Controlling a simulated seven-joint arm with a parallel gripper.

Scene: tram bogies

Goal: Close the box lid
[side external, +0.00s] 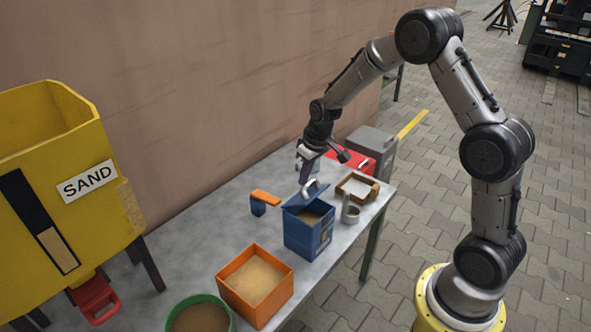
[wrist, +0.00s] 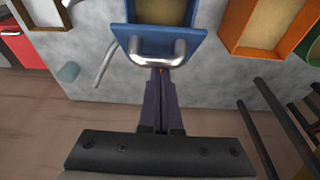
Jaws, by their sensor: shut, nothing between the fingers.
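The blue box (side external: 308,236) stands on the grey table and holds a sand-coloured fill. Its blue lid (side external: 303,197) is up, tilted back toward the wall side, with a silver handle (side external: 310,187) on it. In the wrist view the lid (wrist: 190,43) and its curved handle (wrist: 153,54) are at the top middle. My gripper (wrist: 160,73) is shut and empty, its fingertips close to the handle; I cannot tell whether they touch it. In the side view my gripper (side external: 304,176) is just above and behind the raised lid, on the wall side.
An orange box (side external: 254,283) of sand and a green tub (side external: 197,318) stand nearer the camera. An orange-and-blue tool (side external: 262,201) lies left of the lid. A metal cup (side external: 350,210), a wooden tray (side external: 357,188) and a red box (side external: 347,162) stand to the right.

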